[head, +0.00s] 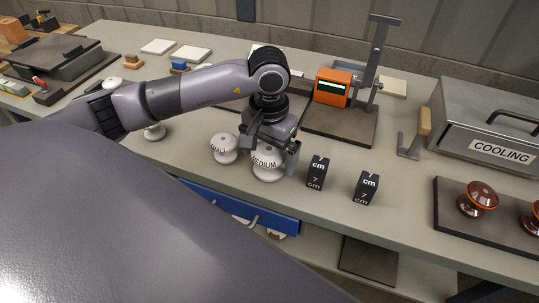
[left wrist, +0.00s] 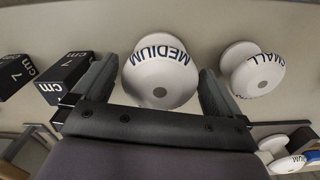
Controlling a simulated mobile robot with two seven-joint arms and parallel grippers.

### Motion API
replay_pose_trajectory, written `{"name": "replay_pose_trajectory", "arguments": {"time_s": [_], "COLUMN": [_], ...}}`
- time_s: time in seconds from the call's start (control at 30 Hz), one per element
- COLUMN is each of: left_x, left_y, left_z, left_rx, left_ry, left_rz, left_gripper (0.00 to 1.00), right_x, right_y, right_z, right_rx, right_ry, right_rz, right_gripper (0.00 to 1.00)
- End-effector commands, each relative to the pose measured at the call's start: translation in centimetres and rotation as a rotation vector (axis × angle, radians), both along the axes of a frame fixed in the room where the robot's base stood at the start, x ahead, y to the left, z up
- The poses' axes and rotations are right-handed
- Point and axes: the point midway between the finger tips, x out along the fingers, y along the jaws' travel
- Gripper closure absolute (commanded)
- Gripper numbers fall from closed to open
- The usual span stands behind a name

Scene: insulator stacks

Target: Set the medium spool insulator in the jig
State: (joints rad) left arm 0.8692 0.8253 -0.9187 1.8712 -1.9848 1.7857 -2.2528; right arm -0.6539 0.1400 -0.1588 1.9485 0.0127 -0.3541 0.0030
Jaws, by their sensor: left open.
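The white medium spool insulator (head: 268,171) stands upright on the grey bench, with MEDIUM lettered on it. It also shows in the left wrist view (left wrist: 160,78), between the two fingers. My left gripper (head: 271,152) is open above and around it, with a finger on either side; I cannot tell whether they touch it. A dark base plate (head: 353,130) with a grey upright post and an orange display box (head: 332,88) stands behind, perhaps the jig. My right gripper is not in view.
The small spool (head: 224,148) stands close left of the medium one. Two black 7 cm blocks (head: 317,172) (head: 366,188) stand to the right. A grey COOLING box (head: 488,125) and a dark tray with brown insulators (head: 447,213) are farther right. A blue drawer (head: 225,203) is below.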

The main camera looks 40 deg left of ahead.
Motion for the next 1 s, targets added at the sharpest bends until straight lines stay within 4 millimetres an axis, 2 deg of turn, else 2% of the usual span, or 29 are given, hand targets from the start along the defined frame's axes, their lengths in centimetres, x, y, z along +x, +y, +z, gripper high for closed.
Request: {"name": "replay_pose_trajectory", "arguments": {"time_s": [0.1, 0.2, 0.43, 0.47, 0.63, 0.7, 1.0], "left_x": [0.0, 0.0, 0.0, 0.0, 0.0, 0.1, 0.1], "left_y": [0.0, 0.0, 0.0, 0.0, 0.0, 0.0, 0.0], "left_z": [-1.5, -2.2, -2.4, -2.4, -2.3, -2.2, -1.8], "left_rx": [-0.001, 0.0, -0.001, -0.001, -0.001, -0.002, -0.002], "left_ry": [0.004, 0.001, 0.0, 0.0, 0.0, -0.003, -0.004], "left_rz": [0.0, -0.001, -0.001, -0.001, 0.0, 0.0, 0.0], "left_gripper": [0.0, 0.0, 0.0, 0.06, 0.62, 0.73, 0.73], "right_x": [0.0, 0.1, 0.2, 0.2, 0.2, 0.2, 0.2], "right_y": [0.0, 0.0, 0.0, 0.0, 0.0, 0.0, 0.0], "right_z": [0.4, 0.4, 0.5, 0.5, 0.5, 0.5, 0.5], "right_rx": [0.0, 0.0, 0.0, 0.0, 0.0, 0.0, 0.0], "right_ry": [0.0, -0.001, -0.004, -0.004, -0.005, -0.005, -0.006], "right_rz": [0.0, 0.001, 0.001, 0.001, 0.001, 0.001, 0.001], "right_gripper": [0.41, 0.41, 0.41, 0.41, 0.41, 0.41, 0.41]}}
